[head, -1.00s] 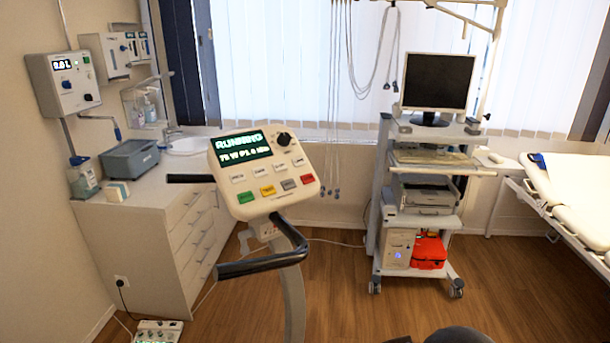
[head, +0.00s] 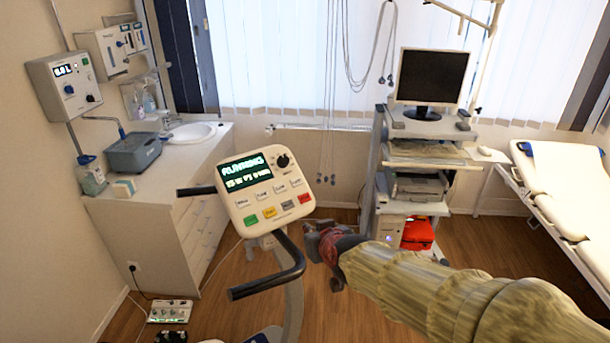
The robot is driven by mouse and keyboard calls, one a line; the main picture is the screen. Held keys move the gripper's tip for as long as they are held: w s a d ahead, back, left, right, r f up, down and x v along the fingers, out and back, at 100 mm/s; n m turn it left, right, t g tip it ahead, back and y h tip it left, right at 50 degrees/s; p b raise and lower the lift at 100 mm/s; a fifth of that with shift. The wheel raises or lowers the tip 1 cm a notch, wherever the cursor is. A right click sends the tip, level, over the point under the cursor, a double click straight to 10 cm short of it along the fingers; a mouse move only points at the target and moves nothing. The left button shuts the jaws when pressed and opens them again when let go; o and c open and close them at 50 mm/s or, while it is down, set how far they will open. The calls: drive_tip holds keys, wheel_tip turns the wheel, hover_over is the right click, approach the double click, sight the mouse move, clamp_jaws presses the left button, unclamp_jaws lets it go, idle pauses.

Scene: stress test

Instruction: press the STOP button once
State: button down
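The exercise bike's cream console (head: 265,190) stands at centre left in the head view, tilted towards me. Its dark display (head: 247,174) reads RUNNING in green. Below it are a row of pale buttons and a row with a green, a yellow, a grey and a red button (head: 305,198). The labels are too small to read, so I cannot confirm which is STOP. My gripper (head: 322,248) is to the lower right of the console, apart from it in the picture. Its fingers are small and dark, and I cannot tell whether they are open.
A black handlebar (head: 270,280) curves out below the console. A wheeled equipment cart (head: 375,190) with a monitor stands behind at right, and a bed (head: 565,190) is at far right. A white cabinet (head: 170,235) with a sink is at left. Wood floor shows between them.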

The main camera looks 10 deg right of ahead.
sight(305, 198)
drive_tip(key=w+d+r+t+h+p, duration=0.3)
drive_tip(key=w+r+p, duration=0.4)
drive_tip(key=w+p, duration=0.3)
drive_tip(key=shift+w+d+r+m+h+p, duration=0.35)
drive_tip(key=shift+d+h+p, duration=0.45)
drive_tip(key=shift+p, duration=0.3)
drive_tip(key=shift+w+a+f+b, duration=0.3)
drive_tip(key=shift+w+f+b, duration=0.5)
drive_tip(key=shift+f, duration=0.35)
drive_tip(key=shift+w+a+f+b, duration=0.35)
drive_tip(key=shift+w+f+b, duration=0.45)
drive_tip(key=shift+f, duration=0.35)
drive_tip(key=shift+w+a+f+b, duration=0.3)
drive_tip(key=shift+w+f+b, duration=0.45)
drive_tip(key=shift+f, duration=0.4)
drive_tip(key=shift+w+f, duration=0.1)
drive_tip(key=shift+w, duration=0.05)
drive_tip(key=shift+w+a+f, duration=0.1)
drive_tip(key=shift+w+f, duration=0.1)
